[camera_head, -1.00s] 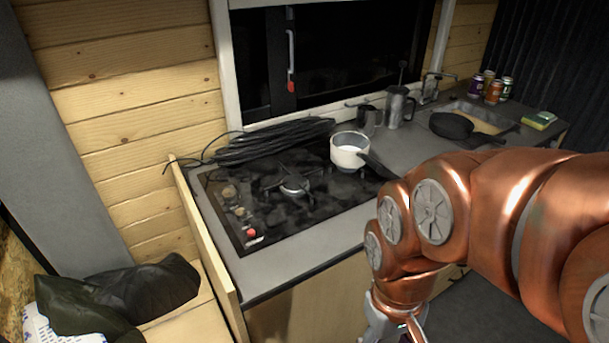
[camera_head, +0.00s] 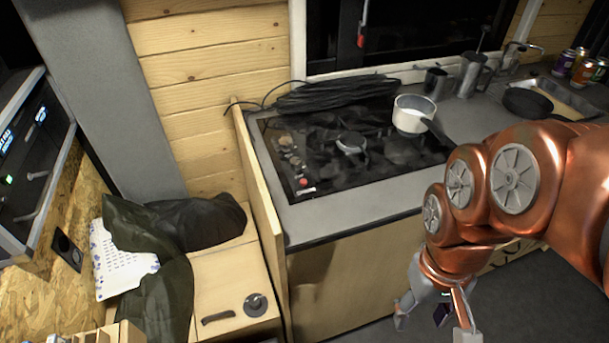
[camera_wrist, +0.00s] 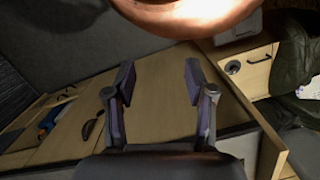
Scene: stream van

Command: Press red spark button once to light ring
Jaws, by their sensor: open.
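The red spark button (camera_head: 304,181) is a small red spot at the front left corner of the black hob (camera_head: 365,173), near the knobs (camera_head: 287,147). The ring (camera_head: 351,143) shows near the hob's middle, with no flame visible. My gripper (camera_head: 436,322) hangs low in front of the counter, right of and below the button, apart from it. In the wrist view my gripper (camera_wrist: 160,82) has its two fingers spread with nothing between them, facing wooden cabinet fronts. The button is not visible in the wrist view.
A white pan (camera_head: 408,121) stands at the hob's right. A black cable coil (camera_head: 335,94) lies behind the hob. A wooden side board (camera_head: 262,205) edges the hob's left. Dark cloth (camera_head: 199,222) lies on the lower bench. The floor before the counter looks clear.

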